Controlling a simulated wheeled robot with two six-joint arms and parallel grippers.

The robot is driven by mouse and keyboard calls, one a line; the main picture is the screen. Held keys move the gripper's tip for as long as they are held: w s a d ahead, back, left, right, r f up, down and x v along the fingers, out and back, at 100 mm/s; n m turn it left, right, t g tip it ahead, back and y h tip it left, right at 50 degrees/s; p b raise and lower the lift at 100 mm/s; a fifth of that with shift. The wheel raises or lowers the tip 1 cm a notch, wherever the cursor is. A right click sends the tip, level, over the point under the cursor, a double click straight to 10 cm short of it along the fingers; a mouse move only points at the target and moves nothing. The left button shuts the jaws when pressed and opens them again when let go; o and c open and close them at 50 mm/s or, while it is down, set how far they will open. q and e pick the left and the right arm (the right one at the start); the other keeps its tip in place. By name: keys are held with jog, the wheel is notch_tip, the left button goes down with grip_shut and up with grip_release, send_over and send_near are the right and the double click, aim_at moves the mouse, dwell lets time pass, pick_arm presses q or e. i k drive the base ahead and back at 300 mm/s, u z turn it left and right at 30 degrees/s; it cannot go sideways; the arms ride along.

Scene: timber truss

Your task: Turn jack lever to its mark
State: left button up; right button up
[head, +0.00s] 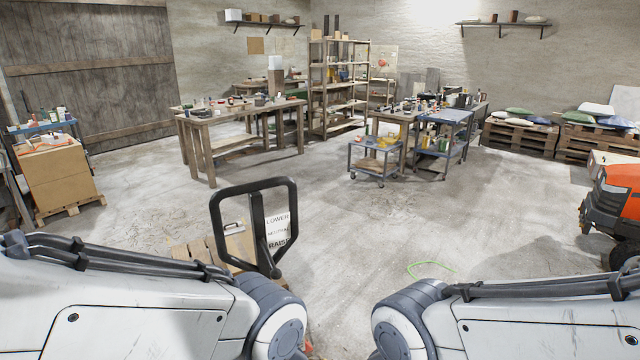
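The black loop handle of a jack (255,222) stands upright in the lower left middle of the head view. A white label plate (279,232) behind its right side reads LOWER, NEUTRAL and RAISE from top to bottom. A small dark and pale part (233,225) shows inside the loop left of the plate; it may be the lever, but it is too small to tell where it points. My two arms fill the lower corners, and the left arm hides the jack's lower part. Neither gripper is in view.
A wooden pallet (200,250) lies behind the handle at its left. A green loop of cord (430,268) lies on the floor. An orange vehicle (615,200) stands at the right edge. Workbenches (240,112) and carts (375,158) stand further back. The middle floor is clear.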

aim_at(275, 273)
jog(key=u, duration=0.4)
jog(key=k, duration=0.5)
jog(key=u, duration=1.65)
jog(key=i, duration=1.8)
jog(key=z, duration=0.4)
jog(key=i, duration=0.75)
jog(key=z, duration=1.3)
jog(key=i, duration=0.55)
jog(key=z, duration=1.85)
